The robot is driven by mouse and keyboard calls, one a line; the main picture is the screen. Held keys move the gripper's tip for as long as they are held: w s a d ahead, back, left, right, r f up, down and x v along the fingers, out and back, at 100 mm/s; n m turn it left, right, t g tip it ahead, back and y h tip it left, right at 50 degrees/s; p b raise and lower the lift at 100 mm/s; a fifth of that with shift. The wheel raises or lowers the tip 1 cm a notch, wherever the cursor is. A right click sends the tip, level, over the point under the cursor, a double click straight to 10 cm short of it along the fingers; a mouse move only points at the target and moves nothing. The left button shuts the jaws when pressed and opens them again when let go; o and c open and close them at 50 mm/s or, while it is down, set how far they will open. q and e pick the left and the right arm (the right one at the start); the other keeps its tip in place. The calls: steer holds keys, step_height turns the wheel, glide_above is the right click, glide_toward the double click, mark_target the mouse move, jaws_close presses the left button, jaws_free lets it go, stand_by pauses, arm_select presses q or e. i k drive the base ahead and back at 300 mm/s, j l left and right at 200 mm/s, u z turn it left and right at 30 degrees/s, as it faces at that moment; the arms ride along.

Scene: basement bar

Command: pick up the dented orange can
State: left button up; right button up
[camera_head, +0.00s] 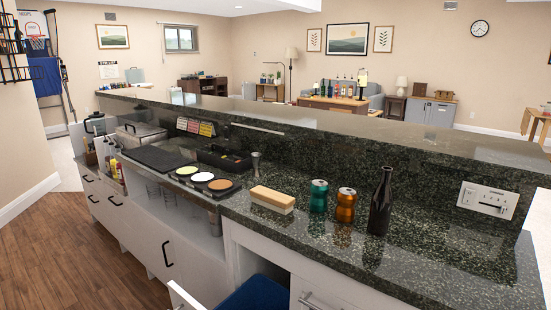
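The orange can (346,206) stands upright on the dark green speckled counter (420,262), right of the picture's middle. Its side looks uneven, pinched in around the middle, and its top is silvery. A teal can (319,196) stands close to its left. A dark bottle (381,205) stands close to its right. Neither of my grippers shows in the head view.
A wood-topped block (272,199) lies left of the cans, with a metal jigger (256,166) behind it. The raised granite ledge (400,142) runs behind. An outlet panel (488,200) is at right. The counter in front of the cans is clear.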

mark_target(347, 197)
steer(key=u, duration=0.65)
steer(key=k+l+u, duration=0.1)
steer(key=k, duration=0.4)
steer(key=l, duration=0.1)
